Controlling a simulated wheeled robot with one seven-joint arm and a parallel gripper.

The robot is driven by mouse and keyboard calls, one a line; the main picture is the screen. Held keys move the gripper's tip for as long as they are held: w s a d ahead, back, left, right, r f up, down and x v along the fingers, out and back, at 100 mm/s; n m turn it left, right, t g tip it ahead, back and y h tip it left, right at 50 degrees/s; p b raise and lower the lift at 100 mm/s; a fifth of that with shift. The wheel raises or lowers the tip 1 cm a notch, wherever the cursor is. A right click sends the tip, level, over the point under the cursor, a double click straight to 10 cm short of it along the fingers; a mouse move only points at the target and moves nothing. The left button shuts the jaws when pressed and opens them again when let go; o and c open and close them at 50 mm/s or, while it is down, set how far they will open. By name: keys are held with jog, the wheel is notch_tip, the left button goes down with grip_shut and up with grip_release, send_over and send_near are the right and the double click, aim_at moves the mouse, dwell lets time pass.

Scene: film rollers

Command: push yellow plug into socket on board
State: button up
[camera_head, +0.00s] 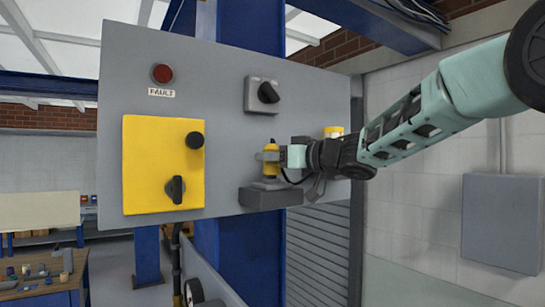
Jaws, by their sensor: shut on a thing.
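The yellow plug (271,156) is upright in front of the grey board (225,80), right of the yellow panel. My gripper (282,156) comes in from the right and is shut on the plug. The plug stands directly above a dark grey block (270,196) that juts from the board's lower part and looks like the socket. The plug's lower end meets the block's top in the picture; I cannot tell how deep it sits. A dark cable curves below my gripper.
The board also carries a yellow panel (150,150) with black knobs, a red fault lamp (162,73) and a grey rotary switch (263,95). A yellow and white item (333,131) shows behind my arm. A grey wall box (502,222) is at right.

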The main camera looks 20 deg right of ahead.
jog(key=shift+f, duration=0.55)
jog(key=o, duration=1.1)
